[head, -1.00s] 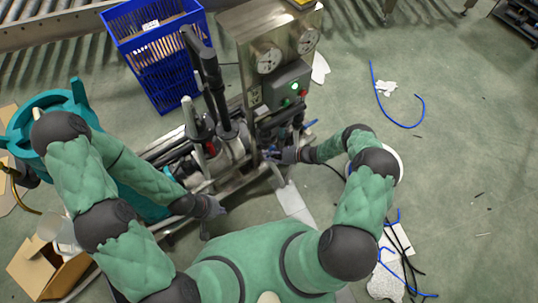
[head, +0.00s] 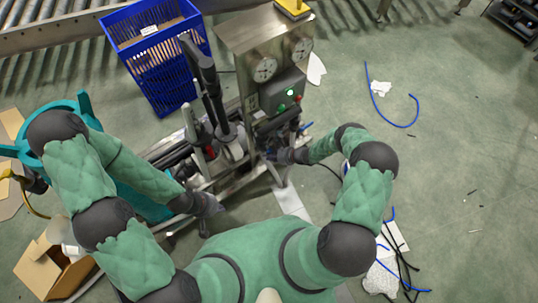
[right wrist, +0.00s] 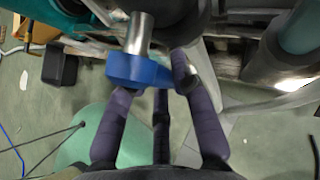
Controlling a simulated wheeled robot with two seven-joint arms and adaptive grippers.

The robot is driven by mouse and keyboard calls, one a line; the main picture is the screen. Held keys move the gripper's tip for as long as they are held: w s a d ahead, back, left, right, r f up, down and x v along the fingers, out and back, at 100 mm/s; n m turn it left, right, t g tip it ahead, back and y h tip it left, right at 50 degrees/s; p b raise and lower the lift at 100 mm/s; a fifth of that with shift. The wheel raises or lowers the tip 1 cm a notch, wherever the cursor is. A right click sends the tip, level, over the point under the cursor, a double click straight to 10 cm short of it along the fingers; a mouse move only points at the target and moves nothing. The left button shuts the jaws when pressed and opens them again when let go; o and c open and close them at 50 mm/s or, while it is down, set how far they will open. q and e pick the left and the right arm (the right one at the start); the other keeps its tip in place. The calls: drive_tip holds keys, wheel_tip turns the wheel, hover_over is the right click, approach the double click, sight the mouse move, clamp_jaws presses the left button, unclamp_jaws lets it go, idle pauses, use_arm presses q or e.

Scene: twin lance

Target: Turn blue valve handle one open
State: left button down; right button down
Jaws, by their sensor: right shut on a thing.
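The blue valve handle (right wrist: 140,72) shows in the right wrist view, on the end of a short metal stem (right wrist: 140,35). My right gripper (right wrist: 165,88) is shut on the handle's right part, with its dark fingers around it. In the head view my right gripper (head: 280,156) is at the lower front of the machine, and the handle is mostly hidden there. My left gripper (head: 207,205) hangs low at the machine's left front, apart from the valve. Its fingers are too small and dark to tell.
The machine (head: 240,35) has gauges and a control box (head: 280,98) with a green light. A blue crate (head: 155,65) stands behind it at left. A teal drum (head: 65,112) and cardboard box (head: 50,265) are at left. The right floor is mostly open, with blue hoses (head: 385,112).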

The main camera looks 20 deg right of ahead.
drive_tip(key=c, duration=1.3)
unclamp_jaws()
drive_tip(key=shift+d, duration=0.1)
drive_tip(key=v, duration=1.2)
